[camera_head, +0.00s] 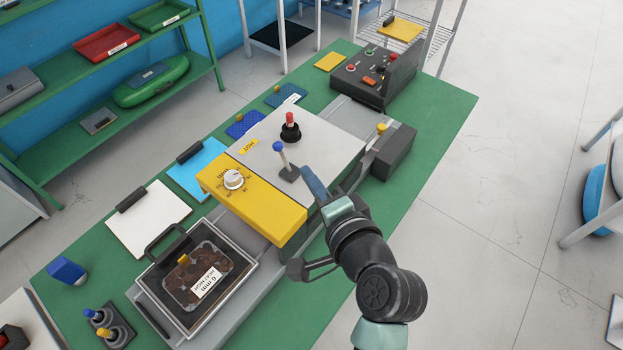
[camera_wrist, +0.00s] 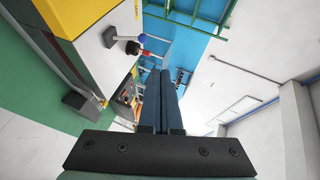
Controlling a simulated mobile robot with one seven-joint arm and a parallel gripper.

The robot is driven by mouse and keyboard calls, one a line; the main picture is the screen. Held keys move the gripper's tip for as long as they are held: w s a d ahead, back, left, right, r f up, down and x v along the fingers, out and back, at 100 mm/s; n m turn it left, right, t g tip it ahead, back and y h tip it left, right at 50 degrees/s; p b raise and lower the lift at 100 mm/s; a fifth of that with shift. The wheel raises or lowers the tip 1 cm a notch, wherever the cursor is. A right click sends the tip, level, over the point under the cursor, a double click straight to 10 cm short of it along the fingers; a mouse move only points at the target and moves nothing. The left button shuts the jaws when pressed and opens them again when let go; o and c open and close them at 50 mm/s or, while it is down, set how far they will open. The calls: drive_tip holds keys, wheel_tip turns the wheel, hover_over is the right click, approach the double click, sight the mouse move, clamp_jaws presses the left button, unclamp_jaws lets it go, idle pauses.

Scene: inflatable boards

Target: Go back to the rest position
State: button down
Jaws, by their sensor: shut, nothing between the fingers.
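My gripper (camera_head: 313,186) is beside the right side of the grey and yellow machine, close to the blue-knobbed lever in the picture. In the wrist view its two dark fingers (camera_wrist: 160,100) lie together, shut and empty. The machine (camera_head: 262,205) stands on the green table; it has a white dial (camera_head: 233,179), a blue-knobbed lever (camera_head: 283,155) and a red-topped knob (camera_head: 290,128). I cannot tell whether my gripper touches the machine. In the wrist view the machine (camera_wrist: 95,40) is at the upper left, tilted.
A clear-lidded tray (camera_head: 197,278) with brown contents sits at the table's near end. A dark control box (camera_head: 375,75) stands at the far end. White and blue boards lie along the left edge.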

drive_tip(key=shift+w+a, duration=0.1)
drive_tip(key=shift+w, duration=0.1)
drive_tip(key=shift+s, duration=0.2)
drive_tip(key=shift+w, duration=0.1)
drive_tip(key=w+d+r+n+t+h+b, duration=0.1)
drive_tip(key=w+r+n+t, duration=0.15)
drive_tip(key=r, duration=0.85)
drive_tip(key=w+r+n+t+h+b, duration=0.15)
drive_tip(key=r+n+t, duration=0.25)
drive_tip(key=r, duration=0.7)
drive_tip(key=s+r+n+t+h, duration=0.2)
drive_tip(key=s+r+t, duration=0.2)
drive_tip(key=r, duration=0.7)
drive_tip(key=s+r+n+t+h, duration=0.2)
drive_tip(key=s+r+t, duration=0.2)
drive_tip(key=s+r, duration=0.4)
wheel_tip(320, 180, up, 4)
drive_tip(key=shift+s+d+r, duration=0.15)
drive_tip(key=shift+d+n, duration=0.1)
drive_tip(key=shift+n, duration=0.15)
